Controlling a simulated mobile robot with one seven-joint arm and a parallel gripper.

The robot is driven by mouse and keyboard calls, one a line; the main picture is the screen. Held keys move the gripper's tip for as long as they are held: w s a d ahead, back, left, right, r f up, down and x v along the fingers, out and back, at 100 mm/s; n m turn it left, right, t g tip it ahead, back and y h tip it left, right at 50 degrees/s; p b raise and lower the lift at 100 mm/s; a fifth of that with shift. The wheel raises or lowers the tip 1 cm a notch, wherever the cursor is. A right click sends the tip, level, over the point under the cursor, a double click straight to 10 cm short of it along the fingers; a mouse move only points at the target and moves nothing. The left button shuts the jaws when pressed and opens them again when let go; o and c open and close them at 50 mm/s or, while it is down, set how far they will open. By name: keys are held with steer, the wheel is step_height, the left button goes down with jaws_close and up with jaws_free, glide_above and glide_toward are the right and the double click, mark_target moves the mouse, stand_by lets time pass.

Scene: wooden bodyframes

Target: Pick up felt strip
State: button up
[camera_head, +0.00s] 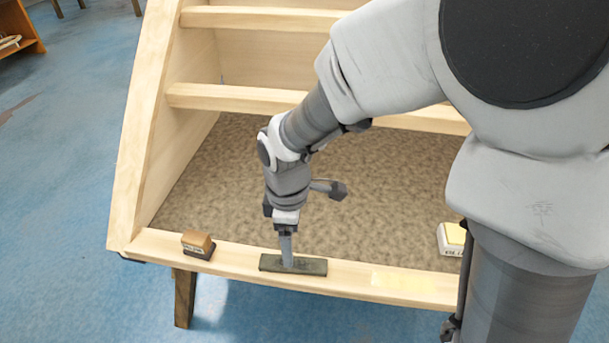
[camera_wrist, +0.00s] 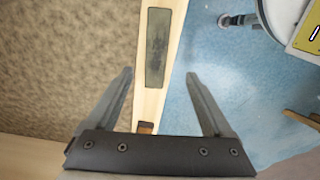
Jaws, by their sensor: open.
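The felt strip is a flat, dark grey-green rectangle (camera_head: 311,267) lying lengthwise on the front wooden rail. In the wrist view the strip (camera_wrist: 158,45) lies along the pale rail, its lower end between my fingertips in the picture. My gripper (camera_head: 288,262) points down over the strip and hides a small part of its middle. In the wrist view my gripper (camera_wrist: 158,73) is open, with one finger to each side of the rail and nothing held. I cannot tell the exact height of the fingertips above the strip.
A brown block with a dark base (camera_head: 197,242) sits on the rail to the left. A white and yellow block (camera_head: 451,239) stands at the right. A pale yellow patch (camera_head: 403,280) marks the rail. Brown speckled panel (camera_head: 200,190) lies behind; blue floor (camera_head: 60,150) is outside.

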mark_target(311, 265)
step_height(311, 265, down, 4)
steer(key=shift+r+b, duration=0.25)
steer(key=shift+b, duration=0.15)
steer(key=shift+w+f+b, duration=0.15)
steer(key=shift+f+b, duration=0.45)
steer(key=shift+f, duration=0.75)
steer(key=shift+w+f+b, duration=0.15)
steer(key=shift+f+b, duration=0.45)
steer(key=shift+f, duration=0.7)
steer(key=shift+c, duration=0.3)
jaws_close()
steer(key=shift+r, duration=0.15)
